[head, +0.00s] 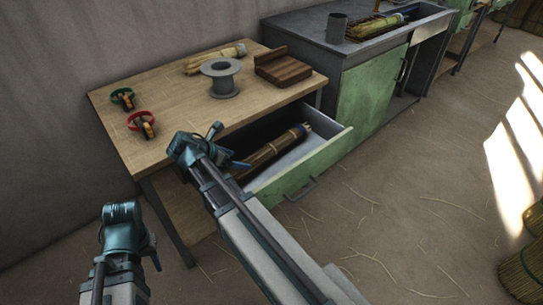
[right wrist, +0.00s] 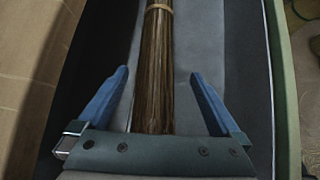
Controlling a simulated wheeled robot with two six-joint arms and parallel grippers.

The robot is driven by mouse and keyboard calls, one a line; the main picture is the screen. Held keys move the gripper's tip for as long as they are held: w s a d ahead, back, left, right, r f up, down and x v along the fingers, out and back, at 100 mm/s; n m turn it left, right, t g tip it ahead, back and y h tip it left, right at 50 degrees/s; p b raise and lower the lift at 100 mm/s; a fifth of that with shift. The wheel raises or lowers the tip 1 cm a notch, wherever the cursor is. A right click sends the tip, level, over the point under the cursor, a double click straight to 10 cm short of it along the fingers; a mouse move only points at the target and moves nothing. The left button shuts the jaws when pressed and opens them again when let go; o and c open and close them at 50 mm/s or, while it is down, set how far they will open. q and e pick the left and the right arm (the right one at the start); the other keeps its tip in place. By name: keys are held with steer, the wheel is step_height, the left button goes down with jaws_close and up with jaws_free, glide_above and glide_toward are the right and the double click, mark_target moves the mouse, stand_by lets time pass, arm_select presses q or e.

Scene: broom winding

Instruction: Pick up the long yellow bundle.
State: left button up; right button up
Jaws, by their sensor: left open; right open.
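A long yellow-brown bundle (head: 275,146) lies in the open drawer (head: 304,161), partly hidden behind my right arm; bands wrap it. In the right wrist view the bundle (right wrist: 157,45) runs lengthwise between the two blue fingers of my right gripper (right wrist: 159,73), with a gap on each side. The right gripper (head: 228,148) is open above the drawer in the head view, holding nothing. My left gripper (head: 150,248) is open at the lower left, in front of the table and away from the bundle. Its fingers are mostly hidden by its own arm.
Another bundle (head: 375,26) lies by the sink. The drawer walls stand close around the right gripper.

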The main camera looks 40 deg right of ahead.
mark_target(246, 162)
steer(key=b+x, duration=0.1)
steer(key=x, duration=0.2)
steer(key=shift+f+b, duration=0.25)
steer(key=shift+b, duration=0.05)
arm_select(q)
steer(key=shift+f+b, duration=0.3)
steer(key=shift+f, duration=1.3)
arm_select(e)
steer(key=shift+w+d+f, duration=0.1)
steer(key=shift+d+f, duration=0.2)
steer(key=shift+d, duration=0.2)
arm_select(q)
steer(key=shift+f, duration=0.1)
arm_select(e)
steer(key=shift+f, duration=0.1)
steer(key=b+x, duration=0.2)
steer(key=x, duration=0.1)
steer(key=b+x, duration=0.1)
steer(key=b, duration=0.1)
steer(key=shift+w+f, duration=0.35)
steer(key=shift+f, duration=0.2)
steer(key=shift+d+f, duration=0.1)
steer(key=shift+d, duration=0.05)
arm_select(q)
step_height(246, 162, down, 4)
steer(key=shift+a+r, duration=0.1)
steer(key=shift+a, duration=0.05)
arm_select(e)
steer(key=c, duration=1.4)
steer(key=shift+c, duration=0.3)
